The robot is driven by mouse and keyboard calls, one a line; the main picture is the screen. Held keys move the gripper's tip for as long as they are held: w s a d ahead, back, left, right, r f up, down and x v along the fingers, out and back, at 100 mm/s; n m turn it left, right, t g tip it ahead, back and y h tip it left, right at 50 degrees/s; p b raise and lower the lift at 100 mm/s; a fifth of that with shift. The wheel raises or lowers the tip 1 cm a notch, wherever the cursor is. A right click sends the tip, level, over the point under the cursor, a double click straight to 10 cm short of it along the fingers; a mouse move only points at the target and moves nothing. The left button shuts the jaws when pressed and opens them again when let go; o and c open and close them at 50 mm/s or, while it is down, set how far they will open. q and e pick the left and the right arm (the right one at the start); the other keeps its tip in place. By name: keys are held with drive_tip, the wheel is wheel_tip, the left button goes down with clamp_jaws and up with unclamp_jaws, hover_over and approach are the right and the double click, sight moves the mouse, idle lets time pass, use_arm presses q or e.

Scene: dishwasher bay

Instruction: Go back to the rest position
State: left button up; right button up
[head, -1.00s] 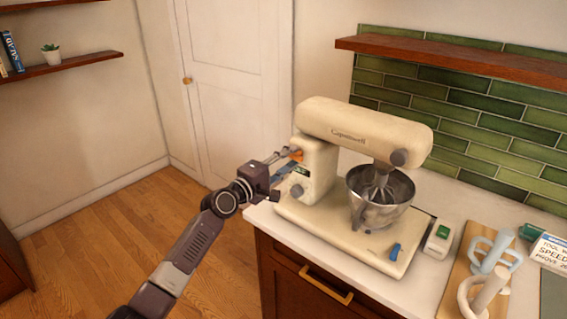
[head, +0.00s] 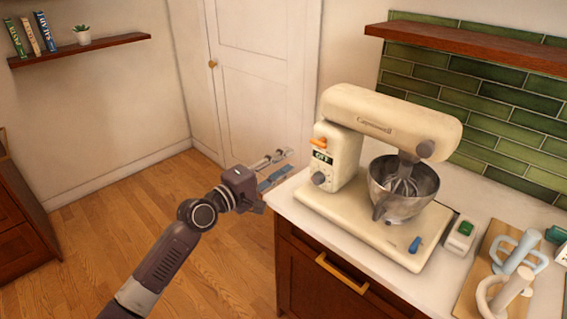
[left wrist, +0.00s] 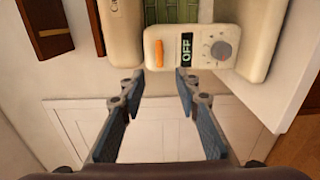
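My left gripper (head: 282,164) is open and empty, held in front of the white door beside the counter's left end. In the left wrist view its two fingers (left wrist: 160,85) stand apart with nothing between them. The cream stand mixer (head: 345,140) stands on the counter with a metal bowl (head: 402,190) under its head. Its control panel shows an orange lever (head: 320,142), a grey knob (head: 319,178) and a display reading OFF (left wrist: 187,52). The gripper is left of the mixer, apart from it in the head view. My right gripper is not in view.
The white counter (head: 290,200) has its edge close to the left gripper. A small box with a green button (head: 460,232) and a board with pale mugs (head: 517,252) are right of the mixer. A wall shelf (head: 80,50) holds books and a plant. The wooden floor is clear at left.

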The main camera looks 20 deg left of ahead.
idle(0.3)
use_arm(q)
drive_tip(key=s+a+f+m+g+y, duration=0.1)
drive_tip(key=a+f+g+y, duration=0.1)
drive_tip(key=f, duration=1)
drive_tip(key=s+a+f+m+g+y, duration=0.1)
drive_tip(key=a+f+y, duration=0.1)
drive_tip(key=f, duration=1)
drive_tip(key=s+f+m+g+b, duration=0.1)
drive_tip(key=s+f+g, duration=0.1)
drive_tip(key=s+f, duration=0.35)
drive_tip(key=s+f+m+g+y, duration=0.1)
drive_tip(key=s+f, duration=0.2)
drive_tip(key=f, duration=0.6)
drive_tip(key=s+f+m+g+b, duration=0.15)
drive_tip(key=s+f, duration=0.25)
drive_tip(key=f, duration=0.4)
drive_tip(key=s+d+f+m+g, duration=0.2)
drive_tip(key=s+f, duration=0.6)
drive_tip(key=s, duration=0.6)
drive_tip(key=s+d+f+m+g, duration=0.3)
drive_tip(key=s+f+m, duration=0.2)
drive_tip(key=s, duration=0.9)
drive_tip(key=s+d+f+m+g+y, duration=0.1)
drive_tip(key=s+d+f+m+g, duration=0.2)
drive_tip(key=s+f, duration=0.9)
drive_tip(key=s+m, duration=0.1)
drive_tip(key=s, duration=0.2)
drive_tip(key=shift+s+d+g, duration=0.1)
drive_tip(key=shift+g, duration=0.15)
